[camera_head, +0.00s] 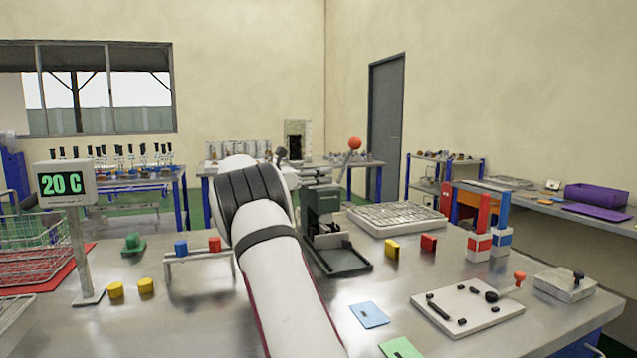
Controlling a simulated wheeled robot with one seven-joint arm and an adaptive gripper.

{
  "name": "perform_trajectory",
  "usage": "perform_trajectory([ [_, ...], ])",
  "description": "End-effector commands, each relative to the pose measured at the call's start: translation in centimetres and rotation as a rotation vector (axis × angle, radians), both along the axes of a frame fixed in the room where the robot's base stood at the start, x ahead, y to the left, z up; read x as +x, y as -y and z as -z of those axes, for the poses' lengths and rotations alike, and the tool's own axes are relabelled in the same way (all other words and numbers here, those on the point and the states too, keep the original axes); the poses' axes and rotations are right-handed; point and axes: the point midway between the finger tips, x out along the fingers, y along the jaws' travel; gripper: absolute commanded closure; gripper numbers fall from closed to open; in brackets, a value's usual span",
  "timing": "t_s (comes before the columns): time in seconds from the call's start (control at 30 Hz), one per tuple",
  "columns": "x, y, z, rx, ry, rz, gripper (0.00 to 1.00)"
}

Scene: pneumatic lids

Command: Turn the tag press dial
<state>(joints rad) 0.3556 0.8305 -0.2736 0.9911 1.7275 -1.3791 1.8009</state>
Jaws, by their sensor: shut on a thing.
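The tag press (322,204) is a dark green machine on a black base, standing on the metal bench in the middle of the view. A lever with a red ball (354,143) rises at its upper right. My white arm, with a dark ribbed joint, rises from the bottom and bends towards the press. My gripper (316,178) is small and partly covered by my arm at the top of the press. It is shut at the press head, where the dial is hidden from view. I cannot make out its fingers or the dial's turn.
A tray of metal tags (397,218) lies behind the press. Yellow (392,249) and red (429,243) blocks stand to its right. A white plate with black parts (467,307) lies front right. A blue card (369,314) lies in front. A small rack (200,254) stands left of my arm.

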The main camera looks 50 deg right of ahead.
Motion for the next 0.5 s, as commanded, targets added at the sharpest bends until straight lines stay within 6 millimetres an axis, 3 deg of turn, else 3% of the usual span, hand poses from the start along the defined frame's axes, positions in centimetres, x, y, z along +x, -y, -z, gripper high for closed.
perform_trajectory([
  [0.5,0.37,-0.08,-0.43,-0.007,0.005,0.145,1.00],
])
